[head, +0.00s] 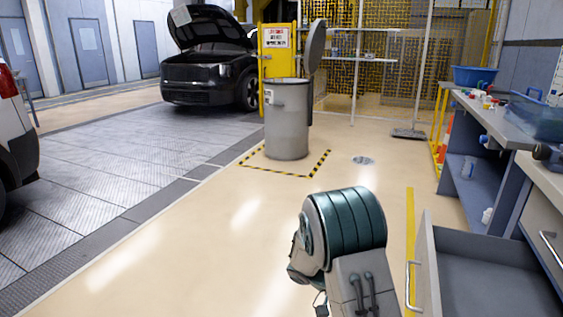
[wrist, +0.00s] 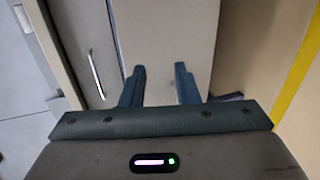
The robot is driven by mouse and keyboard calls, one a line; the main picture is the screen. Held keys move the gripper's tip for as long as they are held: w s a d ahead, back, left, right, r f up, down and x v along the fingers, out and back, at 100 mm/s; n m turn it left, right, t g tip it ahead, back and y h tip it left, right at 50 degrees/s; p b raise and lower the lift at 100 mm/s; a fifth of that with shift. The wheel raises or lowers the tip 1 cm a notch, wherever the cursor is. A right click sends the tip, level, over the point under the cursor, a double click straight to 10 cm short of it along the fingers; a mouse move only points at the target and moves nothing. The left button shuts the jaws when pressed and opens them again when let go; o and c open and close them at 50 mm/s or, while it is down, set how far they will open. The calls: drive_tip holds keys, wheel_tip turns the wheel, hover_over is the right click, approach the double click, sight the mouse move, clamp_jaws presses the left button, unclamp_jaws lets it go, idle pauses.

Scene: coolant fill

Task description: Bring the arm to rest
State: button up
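In the wrist view, my gripper (wrist: 160,85) has its two dark fingers spread apart with nothing between them. It points toward a pale cabinet panel (wrist: 165,40). A drawer front with a bar handle (wrist: 96,75) is to the left of the fingers. Whether the fingers touch the panel, I cannot tell. In the head view, my arm shows at the bottom centre, left of the open drawer (head: 485,275). My gripper is hidden in that view.
A grey workbench (head: 500,125) with a blue basin (head: 474,76) stands at the right. A grey bin (head: 287,118) with its lid raised stands inside striped floor tape. A black car (head: 208,70) with its hood up is at the back. The floor left of my arm is clear.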

drive_tip(key=s+a+r+n+t+y+p, duration=0.1)
drive_tip(key=s+a+r+t+y+p, duration=0.2)
drive_tip(key=r+p, duration=0.7)
drive_tip(key=s+a+r+n+t+y+p, duration=0.2)
drive_tip(key=s+r+y+p, duration=0.4)
drive_tip(key=r, duration=1)
drive_tip(key=s+a+r+n+t+y+p, duration=0.1)
drive_tip(key=s+a+r+t+y+p, duration=0.2)
drive_tip(key=r+p, duration=1)
drive_tip(key=s+r+t+y, duration=0.1)
drive_tip(key=s, duration=0.2)
drive_tip(key=shift+a+p, duration=0.3)
drive_tip(key=shift+p, duration=0.05)
